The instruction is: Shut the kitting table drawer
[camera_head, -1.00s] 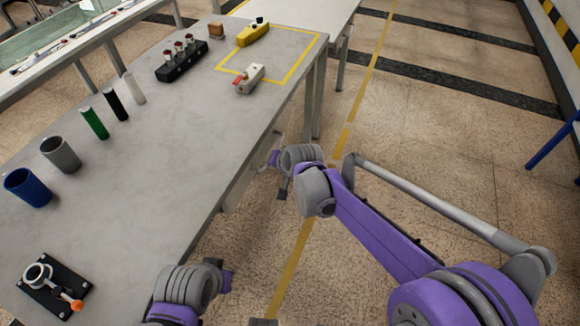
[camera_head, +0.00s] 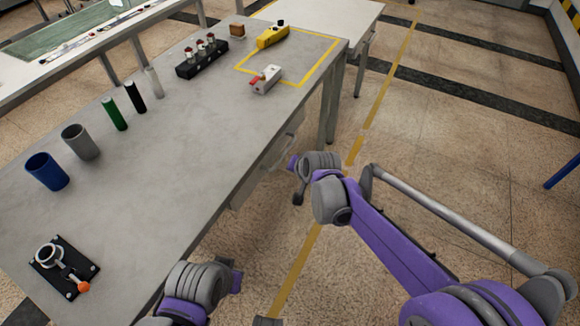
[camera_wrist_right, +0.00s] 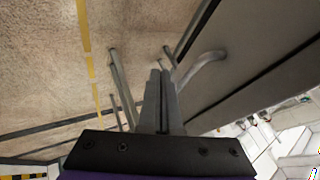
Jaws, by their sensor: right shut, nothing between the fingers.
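The grey kitting table (camera_head: 165,190) runs along the left of the head view. Its drawer front (camera_head: 262,165) shows as a pale grey panel under the right-hand edge, partly hidden by the tabletop. How far the drawer stands out, I cannot tell. My right wrist is beside this side of the table, its fingers hidden in the head view. In the right wrist view my right gripper (camera_wrist_right: 162,88) is shut and empty. A curved grey bar handle (camera_wrist_right: 205,62) lies just beyond and right of its fingertips; contact is unclear. My left wrist is at the bottom, its fingers out of view.
On the table stand a blue cup (camera_head: 47,172), a grey cup (camera_head: 80,142), several cylinders, a black rack (camera_head: 202,60), a yellow tool (camera_head: 272,37) and a black fixture (camera_head: 65,268). Open floor (camera_head: 450,150) lies right of the table.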

